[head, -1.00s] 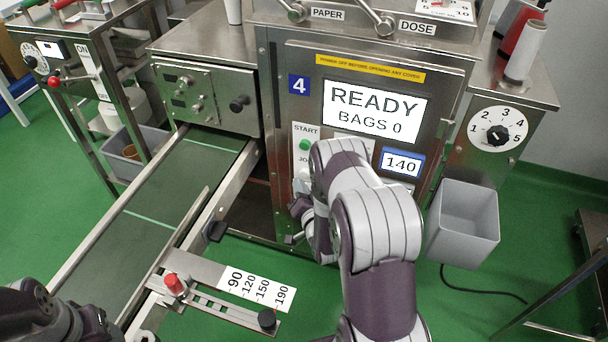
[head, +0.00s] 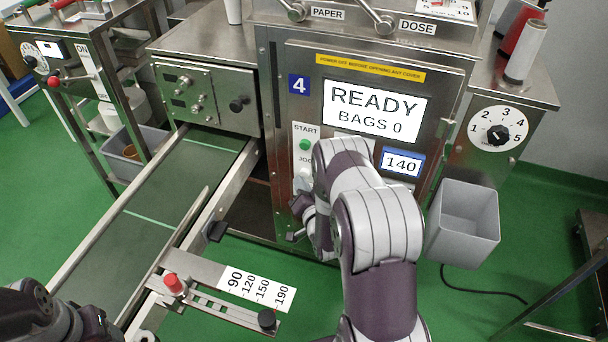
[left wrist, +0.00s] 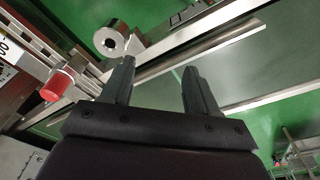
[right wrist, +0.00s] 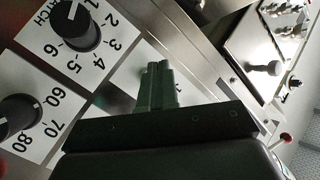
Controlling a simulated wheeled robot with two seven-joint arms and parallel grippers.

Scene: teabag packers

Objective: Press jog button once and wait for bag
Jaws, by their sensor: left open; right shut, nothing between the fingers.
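The packer's JOG label (head: 304,160) shows on the white strip below the green START button (head: 304,144). The area under the label is partly covered by my right arm, and I cannot tell the jog button clearly. The screen (head: 375,112) reads READY, BAGS 0. My right gripper (right wrist: 157,68) is shut and empty, its fingertips in front of a pale panel in the right wrist view; contact cannot be told. In the head view it is mostly hidden behind my arm. My left gripper (left wrist: 158,78) is open and empty over the conveyor side. No bag shows on the conveyor belt (head: 185,175).
A red knob (head: 174,284) and a black knob (head: 267,318) sit on the guide bracket by the 90–190 scale (head: 258,288). A grey bin (head: 465,225) hangs at the packer's right. In the right wrist view, two black dials (right wrist: 78,28) stand left of the fingers.

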